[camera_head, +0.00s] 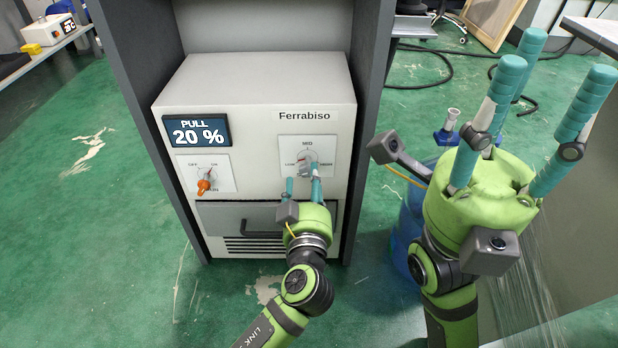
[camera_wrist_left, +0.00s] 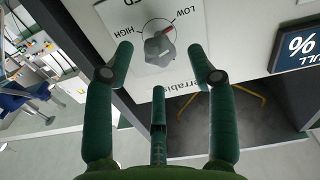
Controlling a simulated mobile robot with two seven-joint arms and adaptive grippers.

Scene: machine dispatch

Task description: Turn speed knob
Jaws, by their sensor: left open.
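The speed knob (camera_head: 306,163) is a grey dial on a white panel marked LOW, MID and HIGH, on the front of the Ferrabiso machine (camera_head: 258,92). In the left wrist view the knob (camera_wrist_left: 159,47) shows a red pointer mark on the LOW side. My left gripper (camera_head: 303,186) is open, its green fingers just below and in front of the knob in the head view. In the wrist view two fingers flank the knob without visibly touching it; the third is below. My right gripper (camera_head: 555,68) is open and empty, fingers up, at the right.
A display (camera_head: 196,131) reads PULL 20 %. An orange switch (camera_head: 205,186) with OFF and ON marks sits at the machine's lower left. A drawer handle (camera_head: 262,229) is below the knob. Dark cabinet side walls (camera_head: 368,110) flank the machine. Green floor is clear at left.

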